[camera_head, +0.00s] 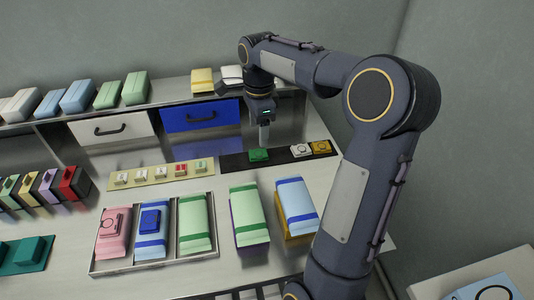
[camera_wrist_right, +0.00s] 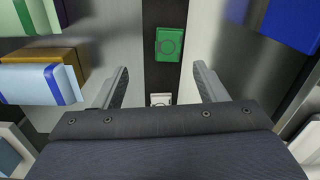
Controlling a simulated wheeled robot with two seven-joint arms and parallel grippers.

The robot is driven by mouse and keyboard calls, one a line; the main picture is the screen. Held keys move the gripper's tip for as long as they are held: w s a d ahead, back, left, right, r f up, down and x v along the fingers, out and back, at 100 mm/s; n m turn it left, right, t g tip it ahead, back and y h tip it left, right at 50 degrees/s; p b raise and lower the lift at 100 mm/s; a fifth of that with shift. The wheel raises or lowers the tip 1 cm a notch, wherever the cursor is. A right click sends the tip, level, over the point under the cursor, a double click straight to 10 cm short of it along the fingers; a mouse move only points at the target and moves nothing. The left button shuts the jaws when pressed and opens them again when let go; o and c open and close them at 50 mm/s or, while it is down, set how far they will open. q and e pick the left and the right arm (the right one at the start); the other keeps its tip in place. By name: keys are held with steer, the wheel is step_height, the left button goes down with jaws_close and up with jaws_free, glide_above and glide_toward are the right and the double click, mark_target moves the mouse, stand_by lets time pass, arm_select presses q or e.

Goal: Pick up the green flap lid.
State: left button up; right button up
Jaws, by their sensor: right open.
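The green flap lid (camera_head: 258,155) lies on a black strip beyond the packs on the table. It also shows in the right wrist view as a green rectangle with a round mark (camera_wrist_right: 170,43), beyond and between the fingertips. My right gripper (camera_head: 264,142) hangs just above the green lid in the head view, pointing down. In the right wrist view its two fingers (camera_wrist_right: 160,80) are wide apart with nothing between them. My left gripper is not in view.
A tan strip (camera_head: 140,178) with several small pieces lies to the left. Packs stand in a tray (camera_head: 155,263) and beside it. Drawers (camera_head: 200,116) stand behind.

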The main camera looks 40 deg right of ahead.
mark_target(262, 152)
steer(key=shift+w+d+f+m, duration=0.35)
steer(key=shift+d+f+m, duration=0.05)
steer(key=shift+d+f, duration=0.2)
steer(key=shift+w+d+f+m, duration=0.35)
steer(key=shift+d+f+m, duration=0.1)
steer(key=shift+d, duration=0.15)
steer(key=f, duration=0.4)
steer(key=f+b, duration=0.1)
steer(key=f, duration=0.2)
steer(key=shift+s+a, duration=0.25)
steer(key=c, duration=1)
